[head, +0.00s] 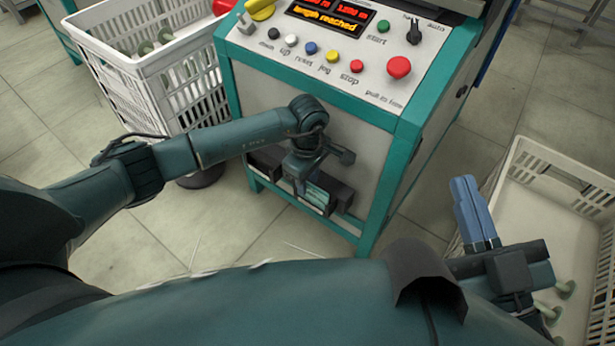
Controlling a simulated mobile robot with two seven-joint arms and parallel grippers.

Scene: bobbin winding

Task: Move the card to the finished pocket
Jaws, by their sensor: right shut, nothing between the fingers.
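My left gripper (318,170) hangs at the front of the machine, just above the dark pockets on its lower face. Whether its fingers are apart or closed on something is unclear. A small teal, card-like piece (318,194) shows below it at the right-hand pocket (341,191); I cannot tell whether it is the card. A left-hand pocket (263,164) is partly hidden by my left arm. My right gripper (466,204), with blue fingers, is shut and empty to the right of the machine.
The teal and white machine (300,110) carries buttons and a display reading "length reached" (325,27). A white crate with bobbins (150,75) stands at the left. Another pale crate (545,185) with bobbins lies at the right, beside my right gripper. Tiled floor lies between.

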